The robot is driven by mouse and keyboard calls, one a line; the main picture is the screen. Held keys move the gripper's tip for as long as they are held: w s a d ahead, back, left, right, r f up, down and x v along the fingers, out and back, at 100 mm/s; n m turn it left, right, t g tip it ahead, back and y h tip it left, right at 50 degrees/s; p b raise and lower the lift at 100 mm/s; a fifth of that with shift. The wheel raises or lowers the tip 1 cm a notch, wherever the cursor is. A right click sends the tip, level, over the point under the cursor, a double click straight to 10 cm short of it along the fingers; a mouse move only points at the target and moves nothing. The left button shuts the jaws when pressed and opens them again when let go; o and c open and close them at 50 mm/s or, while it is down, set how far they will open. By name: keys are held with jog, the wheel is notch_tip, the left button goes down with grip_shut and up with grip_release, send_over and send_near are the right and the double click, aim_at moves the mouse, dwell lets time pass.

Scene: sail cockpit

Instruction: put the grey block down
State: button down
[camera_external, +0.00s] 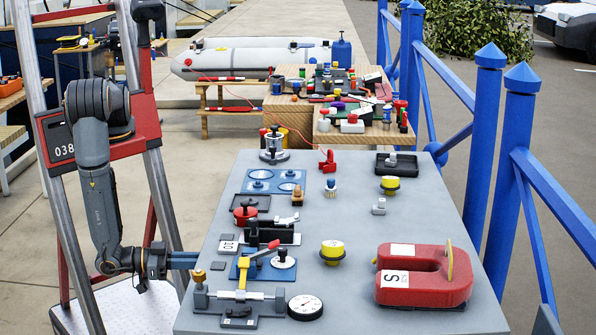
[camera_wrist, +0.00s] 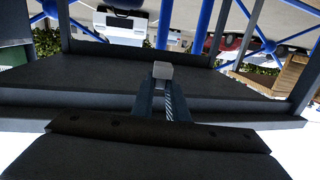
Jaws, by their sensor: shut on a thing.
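My gripper (camera_external: 190,260) is at the left edge of the grey table, its blue-grey fingers pointing right, level with the near-left part of the tabletop. In the wrist view my gripper (camera_wrist: 164,85) is shut on a small light-grey block (camera_wrist: 162,70), which shows at the fingertips. I cannot make out the held block in the external view. I cannot tell whether the block touches any surface.
The grey table (camera_external: 345,235) has bare patches in its middle. A vise-like fixture (camera_external: 240,295) and round gauge (camera_external: 305,307) stand near my gripper. A red horseshoe-shaped piece (camera_external: 425,285) lies near right. A black tray (camera_external: 397,164) is far right. Blue railings (camera_external: 505,160) stand beyond.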

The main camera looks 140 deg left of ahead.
jog(key=w+d+r+m+t+h+p, duration=0.1)
jog(key=w+d+r+m+t+h, duration=0.35)
jog(key=w+d, duration=0.75)
jog(key=w+d+r+m+t+h+p, duration=0.15)
jog(key=w+d+r+m+h, duration=0.25)
jog(key=w+d+r+h, duration=0.7)
notch_tip(320, 180, up, 10)
jog(key=n+g+y+b, duration=0.6)
jog(key=n+y+b, duration=0.3)
jog(key=y, duration=0.7)
send_over(211, 290)
jog(key=shift+r, duration=0.15)
notch_tip(211, 290, down, 10)
jog(key=shift+r+p, duration=0.15)
jog(key=shift+p, duration=0.55)
